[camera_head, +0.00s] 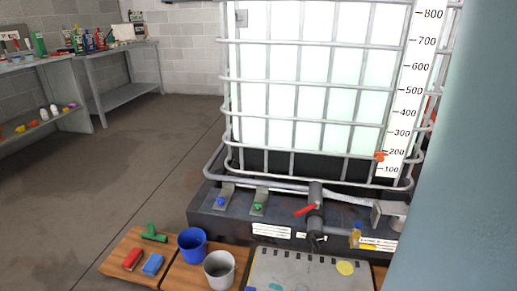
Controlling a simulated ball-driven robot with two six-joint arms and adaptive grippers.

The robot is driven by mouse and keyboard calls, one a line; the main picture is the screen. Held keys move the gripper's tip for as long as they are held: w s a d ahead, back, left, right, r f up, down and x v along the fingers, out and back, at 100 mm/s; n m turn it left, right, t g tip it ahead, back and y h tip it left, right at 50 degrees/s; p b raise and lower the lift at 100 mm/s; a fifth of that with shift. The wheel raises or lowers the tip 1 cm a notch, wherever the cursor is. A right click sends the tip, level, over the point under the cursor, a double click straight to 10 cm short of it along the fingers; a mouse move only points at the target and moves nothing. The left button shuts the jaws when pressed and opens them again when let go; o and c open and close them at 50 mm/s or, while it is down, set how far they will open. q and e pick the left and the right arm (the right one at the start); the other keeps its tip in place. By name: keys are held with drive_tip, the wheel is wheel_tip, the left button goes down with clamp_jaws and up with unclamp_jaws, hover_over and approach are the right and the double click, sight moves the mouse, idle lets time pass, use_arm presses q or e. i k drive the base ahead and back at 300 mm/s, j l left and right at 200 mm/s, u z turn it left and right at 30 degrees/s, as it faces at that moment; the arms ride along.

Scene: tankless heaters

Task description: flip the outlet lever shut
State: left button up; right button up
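A red lever (305,209) sits on a dark outlet valve (315,195) at the front foot of a large white caged tank (310,100). The lever slants from the valve body down to the left, across the upright dark pipe. A dark spout (315,240) hangs below it, over the front edge of the black base (230,226). Neither of my grippers shows in this view, and nothing touches the lever.
A blue cup (192,244), a grey cup (219,269) and a grey board (300,272) lie in front of the base. Red, blue and green items sit on a wooden top (120,252) at left. A smooth blue-grey surface covers the right edge. Floor at left is clear.

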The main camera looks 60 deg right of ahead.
sight(316, 205)
drive_tip(key=z, duration=2.2)
